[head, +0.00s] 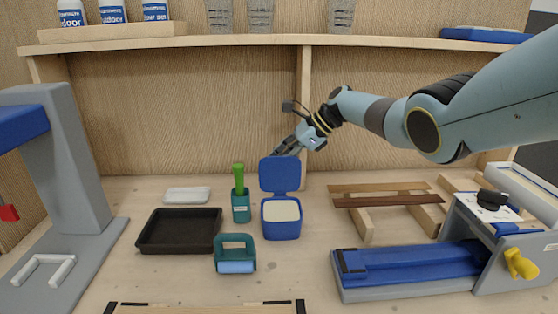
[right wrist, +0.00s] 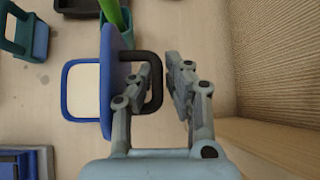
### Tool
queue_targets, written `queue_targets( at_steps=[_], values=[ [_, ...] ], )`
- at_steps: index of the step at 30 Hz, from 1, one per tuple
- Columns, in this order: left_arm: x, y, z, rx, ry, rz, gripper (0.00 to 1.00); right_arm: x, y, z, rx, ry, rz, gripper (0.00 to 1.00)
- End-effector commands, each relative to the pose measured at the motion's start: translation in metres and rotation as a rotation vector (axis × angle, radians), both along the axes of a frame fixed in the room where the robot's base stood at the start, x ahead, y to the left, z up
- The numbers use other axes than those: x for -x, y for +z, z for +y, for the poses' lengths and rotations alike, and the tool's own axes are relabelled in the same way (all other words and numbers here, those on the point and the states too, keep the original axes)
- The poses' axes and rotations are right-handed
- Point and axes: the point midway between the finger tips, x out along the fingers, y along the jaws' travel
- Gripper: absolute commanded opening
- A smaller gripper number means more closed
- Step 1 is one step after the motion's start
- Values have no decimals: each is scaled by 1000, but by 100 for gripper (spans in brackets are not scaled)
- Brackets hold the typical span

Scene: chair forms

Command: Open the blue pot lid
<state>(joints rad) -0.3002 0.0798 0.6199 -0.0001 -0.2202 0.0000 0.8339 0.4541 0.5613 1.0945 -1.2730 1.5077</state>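The blue pot (head: 281,219) stands on the workbench with pale contents showing. Its blue lid (head: 280,174) stands upright at the pot's back edge, so the pot is open. My right gripper (head: 283,150) is behind the top of the lid. In the right wrist view the lid (right wrist: 108,80) is seen nearly edge-on, with a black loop handle (right wrist: 157,82) on its back. My right gripper's fingers (right wrist: 160,75) are apart, one inside the loop and one outside it. They do not look clamped on the handle. My left gripper is not in view.
A teal holder (head: 241,207) with a green handle stands close left of the pot. A dark tray (head: 179,231) and a teal roller (head: 236,254) lie nearby. Wood strips (head: 385,200) and a blue-topped fixture (head: 410,265) are to the right. A shelf (head: 230,40) runs above.

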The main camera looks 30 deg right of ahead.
Motion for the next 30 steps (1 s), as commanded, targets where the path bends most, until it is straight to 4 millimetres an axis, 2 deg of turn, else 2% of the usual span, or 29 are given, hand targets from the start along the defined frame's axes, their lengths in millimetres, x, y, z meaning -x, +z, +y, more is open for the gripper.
queue_targets(
  at_steps=[9, 14, 17, 24, 30],
  values=[
    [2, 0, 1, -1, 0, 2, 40, 0, 0, 0, -2, -1, 1, 21],
    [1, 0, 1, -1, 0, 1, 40, 6, 8, -8, 0, -1, -1, 21],
    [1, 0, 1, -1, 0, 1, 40, 14, 19, -16, 2, 0, 0, 21],
    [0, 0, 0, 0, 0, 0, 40, 38, 58, -49, 2, -2, 0, 21],
    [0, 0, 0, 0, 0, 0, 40, 51, 79, -64, 1, -2, 0, 21]
  ],
)
